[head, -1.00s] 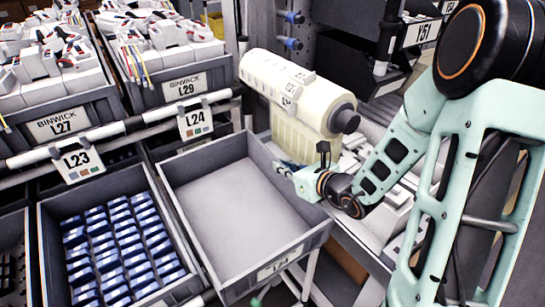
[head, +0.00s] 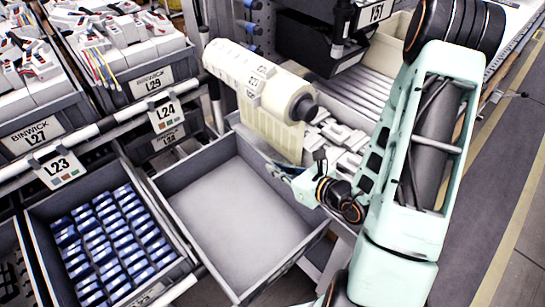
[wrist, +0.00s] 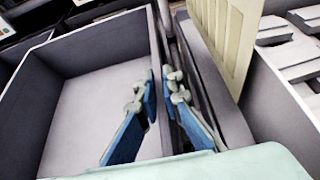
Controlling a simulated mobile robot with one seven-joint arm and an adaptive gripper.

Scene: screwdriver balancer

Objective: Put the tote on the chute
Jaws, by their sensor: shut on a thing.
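The tote (head: 170,202) is an empty grey open-topped bin in the middle of the head view. It also fills the left of the wrist view (wrist: 95,45). My gripper (head: 283,172) is at its right wall. In the wrist view my gripper (wrist: 160,100) has its blue-padded fingers on either side of that wall, shut on it. The tote looks about level. I cannot tell whether it rests on something. A grey ribbed slope (head: 365,92) lies beyond it, upper right; I cannot tell whether this is the chute.
A cream roll (head: 255,80) with a hanging sheet stands close behind the tote's right wall. White parts (head: 335,135) lie right of it. A bin of blue boxes (head: 185,265) is close on the left. Label rails (head: 110,140) run behind. Open floor (head: 485,200) is at right.

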